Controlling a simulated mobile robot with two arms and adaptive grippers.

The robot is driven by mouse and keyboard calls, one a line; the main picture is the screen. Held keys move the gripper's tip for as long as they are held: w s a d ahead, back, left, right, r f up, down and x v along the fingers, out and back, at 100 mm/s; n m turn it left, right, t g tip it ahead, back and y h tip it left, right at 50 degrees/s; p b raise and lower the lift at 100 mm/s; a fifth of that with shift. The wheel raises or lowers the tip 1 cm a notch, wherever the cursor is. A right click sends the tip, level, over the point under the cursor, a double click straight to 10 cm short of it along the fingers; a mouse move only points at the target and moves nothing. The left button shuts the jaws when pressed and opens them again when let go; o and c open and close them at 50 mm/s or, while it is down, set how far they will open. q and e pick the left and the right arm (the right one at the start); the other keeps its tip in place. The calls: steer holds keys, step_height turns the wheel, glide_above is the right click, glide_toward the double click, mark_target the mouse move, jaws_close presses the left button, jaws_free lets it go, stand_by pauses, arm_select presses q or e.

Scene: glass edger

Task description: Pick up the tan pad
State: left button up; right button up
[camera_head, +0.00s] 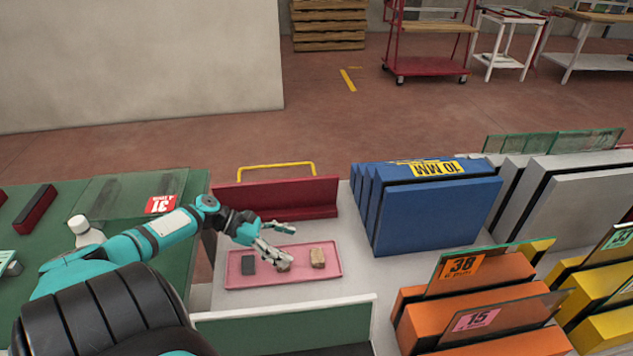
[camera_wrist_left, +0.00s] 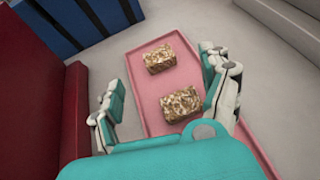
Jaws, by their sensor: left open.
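A pink tray (camera_head: 240,280) lies on the light worktop and holds two tan-brown speckled pads and a dark grey pad (camera_head: 248,265). One tan pad (camera_head: 317,258) is toward the tray's right; it is the upper one in the left wrist view (camera_wrist_left: 160,58). The other tan pad (camera_head: 284,266) is in the tray's middle, partly hidden by my finger; it is the lower one in the wrist view (camera_wrist_left: 182,104). My left gripper (camera_head: 290,246) is open and empty above the tray, its fingers (camera_wrist_left: 163,74) apart around the view of the pads. My right gripper is not in view.
A dark red upright panel (camera_head: 275,197) stands behind the tray. Blue blocks (camera_head: 435,215) stand to its right. Orange racks (camera_head: 470,325) with glass pieces are at the front right. A green panel with a pale rim (camera_head: 285,328) is in front of the tray. A white-capped bottle (camera_head: 84,232) stands left.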

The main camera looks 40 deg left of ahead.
mark_target(315, 255)
arm_select(q)
steer(key=x, duration=0.2)
steer(key=shift+w+d, duration=0.15)
steer(key=shift+d, duration=0.2)
steer(key=x, duration=0.5)
steer(key=shift+w+f, duration=0.3)
steer(key=shift+w, duration=0.15)
steer(key=shift+s, duration=0.15)
steer(key=c, duration=0.9)
